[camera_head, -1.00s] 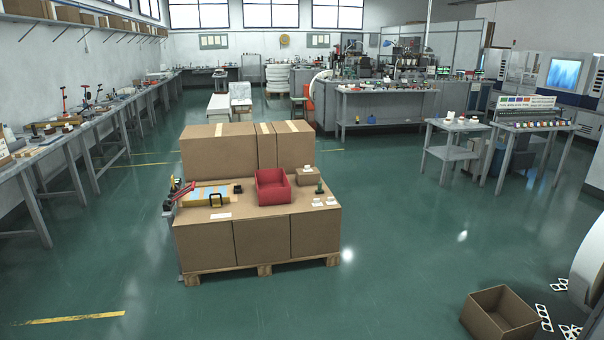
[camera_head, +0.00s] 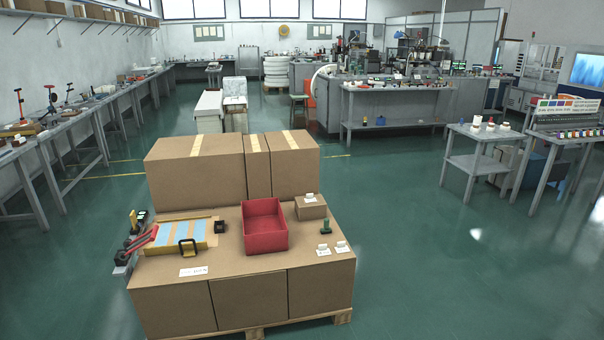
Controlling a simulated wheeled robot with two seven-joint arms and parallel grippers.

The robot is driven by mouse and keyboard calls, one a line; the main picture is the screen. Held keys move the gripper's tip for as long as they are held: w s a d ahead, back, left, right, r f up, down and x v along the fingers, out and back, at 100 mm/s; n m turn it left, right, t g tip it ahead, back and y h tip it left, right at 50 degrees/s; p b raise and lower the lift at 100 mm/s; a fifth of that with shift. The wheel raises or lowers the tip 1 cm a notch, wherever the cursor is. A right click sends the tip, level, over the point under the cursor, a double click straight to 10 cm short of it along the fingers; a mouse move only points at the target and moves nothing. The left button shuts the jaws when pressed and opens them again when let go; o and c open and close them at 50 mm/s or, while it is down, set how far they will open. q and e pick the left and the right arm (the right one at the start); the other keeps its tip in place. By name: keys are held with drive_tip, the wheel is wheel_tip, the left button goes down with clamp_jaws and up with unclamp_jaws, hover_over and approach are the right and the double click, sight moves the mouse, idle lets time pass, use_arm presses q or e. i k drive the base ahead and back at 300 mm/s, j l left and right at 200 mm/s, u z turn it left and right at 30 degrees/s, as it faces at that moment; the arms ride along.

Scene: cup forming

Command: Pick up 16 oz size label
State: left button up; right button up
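A flat white label (camera_head: 193,271) lies near the front left of the carton-topped pallet station. Two small white label pieces, one on the left (camera_head: 323,250) and one on the right (camera_head: 342,247), lie near its front right corner. Another small white piece (camera_head: 310,198) is on top of a small brown box (camera_head: 311,208). The print is too small to read, so I cannot tell which is the 16 oz size label. Neither of my grippers is in view.
Green floor (camera_head: 430,270) is clear to the right.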

sight(310, 198)
drive_tip(key=i+j+z, duration=0.1)
drive_tip(key=i, duration=1.25)
drive_tip(key=i+j+z, duration=0.1)
drive_tip(key=z, duration=0.5)
